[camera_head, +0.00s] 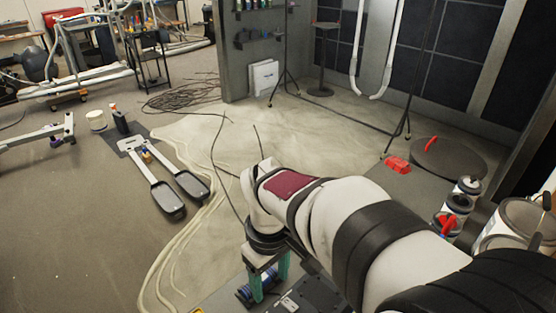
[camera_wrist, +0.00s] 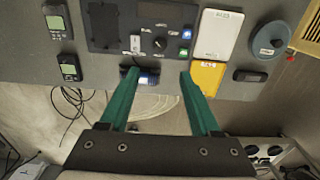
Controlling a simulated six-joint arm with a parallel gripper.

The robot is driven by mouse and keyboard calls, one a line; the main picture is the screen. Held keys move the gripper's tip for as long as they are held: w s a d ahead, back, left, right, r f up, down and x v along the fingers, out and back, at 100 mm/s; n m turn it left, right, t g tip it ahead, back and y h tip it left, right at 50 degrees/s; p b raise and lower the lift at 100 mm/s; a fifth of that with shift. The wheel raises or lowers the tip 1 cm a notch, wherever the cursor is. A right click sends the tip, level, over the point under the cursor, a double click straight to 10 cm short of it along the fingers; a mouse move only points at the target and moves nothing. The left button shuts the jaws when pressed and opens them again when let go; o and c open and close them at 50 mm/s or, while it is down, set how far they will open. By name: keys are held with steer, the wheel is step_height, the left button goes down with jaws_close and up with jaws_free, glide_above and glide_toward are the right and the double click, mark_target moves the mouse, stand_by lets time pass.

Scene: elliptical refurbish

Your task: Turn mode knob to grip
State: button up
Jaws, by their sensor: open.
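A dark control panel (camera_wrist: 112,35) lies on a grey bench at the top of the wrist view. A small round black knob (camera_wrist: 160,44) with a light pointer mark sits on it, likely the mode knob. Its labels are too small to read. My gripper (camera_wrist: 159,73) is open, with its two green fingers spread and the tips just short of the panel's near edge. The knob lies beyond the tips, between their lines, apart from both. In the head view my gripper (camera_head: 270,277) is low in the centre and part of a dark panel (camera_head: 308,297) shows beside it; the knob cannot be made out.
On the bench, a blue-black item (camera_wrist: 147,80) lies near the left fingertip. Two handheld meters (camera_wrist: 69,66) are at left. Cables lie on the floor.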

step_height(320, 180, down, 16)
steer(key=shift+r, duration=0.25)
steer(key=shift+c, duration=0.3)
jaws_close()
